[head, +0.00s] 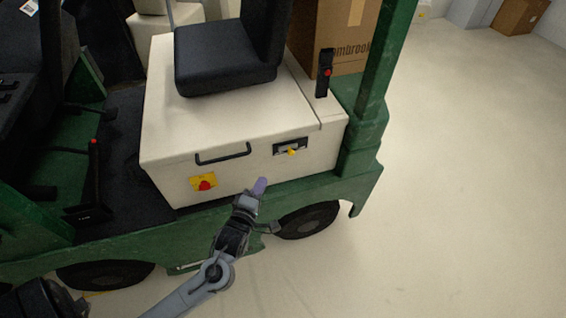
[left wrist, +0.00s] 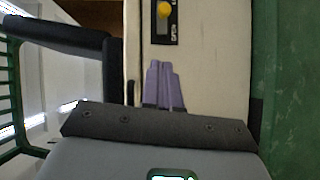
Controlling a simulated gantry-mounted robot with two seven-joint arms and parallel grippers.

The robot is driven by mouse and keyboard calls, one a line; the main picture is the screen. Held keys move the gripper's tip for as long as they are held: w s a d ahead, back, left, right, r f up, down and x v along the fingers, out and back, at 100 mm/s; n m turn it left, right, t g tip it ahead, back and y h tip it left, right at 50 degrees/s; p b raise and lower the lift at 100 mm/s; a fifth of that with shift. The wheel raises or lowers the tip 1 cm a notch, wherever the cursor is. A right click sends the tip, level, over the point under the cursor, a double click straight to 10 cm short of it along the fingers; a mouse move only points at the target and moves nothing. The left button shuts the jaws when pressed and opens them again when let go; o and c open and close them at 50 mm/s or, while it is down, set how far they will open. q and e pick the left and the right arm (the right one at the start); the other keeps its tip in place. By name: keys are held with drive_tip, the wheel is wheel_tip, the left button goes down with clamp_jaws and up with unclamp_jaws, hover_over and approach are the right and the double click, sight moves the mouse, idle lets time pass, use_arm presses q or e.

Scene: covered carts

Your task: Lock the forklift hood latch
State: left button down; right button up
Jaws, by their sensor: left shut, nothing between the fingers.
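The cream forklift hood (head: 225,125) appears closed, with its lid down. The latch, a dark plate with a yellow knob (head: 291,151), sits on the hood's side, right of the black handle (head: 223,154). In the left wrist view the dark latch plate with its yellow knob (left wrist: 164,10) is at the top, with lettering partly readable as "OPEN". My left gripper (head: 260,186) is below and left of the latch, near the hood's side. Its purple fingers (left wrist: 165,86) are shut, empty and apart from the knob. My right gripper is in neither view.
A red button on a yellow plate (head: 203,182) is left of the gripper. The black seat (head: 228,62) tops the hood, with a cardboard box (head: 340,35) behind. A green post (head: 377,75) stands to the right. The floor at right is clear.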

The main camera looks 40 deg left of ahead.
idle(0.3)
use_arm(q)
drive_tip(key=b, duration=0.2)
approach(288, 149)
drive_tip(key=a, duration=0.3)
drive_tip(key=shift+w+d+f, duration=0.1)
drive_tip(key=shift+w+d, duration=0.1)
drive_tip(key=shift+w, duration=0.5)
drive_tip(key=shift+w+d+f, duration=0.1)
drive_tip(key=shift+w+d, duration=0.15)
drive_tip(key=shift+w, duration=0.45)
drive_tip(key=shift+w+d+f, duration=0.1)
drive_tip(key=shift+w+d, duration=0.1)
drive_tip(key=shift+w, duration=0.5)
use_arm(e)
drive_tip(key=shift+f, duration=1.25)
